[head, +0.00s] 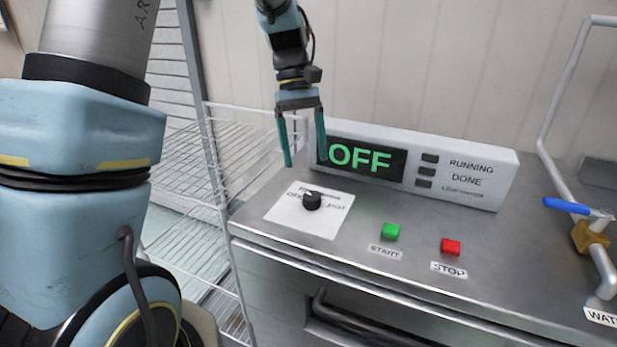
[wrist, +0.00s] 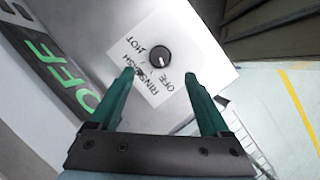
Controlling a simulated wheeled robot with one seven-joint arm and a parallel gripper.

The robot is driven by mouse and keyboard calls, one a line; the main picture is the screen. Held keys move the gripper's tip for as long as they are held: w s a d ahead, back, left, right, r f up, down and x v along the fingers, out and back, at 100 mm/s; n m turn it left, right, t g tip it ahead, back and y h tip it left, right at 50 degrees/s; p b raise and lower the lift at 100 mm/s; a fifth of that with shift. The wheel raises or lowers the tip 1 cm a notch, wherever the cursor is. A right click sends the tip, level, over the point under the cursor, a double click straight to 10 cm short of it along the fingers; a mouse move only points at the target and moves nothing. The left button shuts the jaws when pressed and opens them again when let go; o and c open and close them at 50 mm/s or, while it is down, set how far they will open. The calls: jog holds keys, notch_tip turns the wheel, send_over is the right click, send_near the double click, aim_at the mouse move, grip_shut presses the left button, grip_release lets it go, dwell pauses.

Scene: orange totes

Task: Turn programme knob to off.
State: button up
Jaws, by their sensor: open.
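The black programme knob (head: 312,200) stands on a white label plate (head: 334,213) at the left of the steel top. It also shows in the wrist view (wrist: 160,56), with a white pointer mark towards the lower side, near the word OFF. My gripper (head: 304,150) is open and empty, with its teal fingers above the panel. In the wrist view my gripper (wrist: 160,78) has its fingers apart, with the knob beyond the tips and not touched. The display (head: 362,159) reads OFF in green letters.
A green start button (head: 391,231) and a red stop button (head: 450,247) sit right of the knob. The display box (head: 480,180) stands behind. A wire rack (head: 190,150) is at left. A blue-handled valve (head: 566,205) is at right.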

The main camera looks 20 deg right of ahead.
jog(key=shift+v, duration=1.3)
jog(key=s+a+f+m+t, duration=0.1)
jog(key=s+a+f+t, duration=0.1)
jog(key=a, duration=1)
jog(key=s+a+f+t, duration=0.1)
jog(key=a+f+t, duration=0.3)
jog(key=a, duration=0.9)
jog(key=shift+s+a+f+m, duration=0.2)
jog(key=shift+s+f+m, duration=0.2)
jog(key=shift+f, duration=0.15)
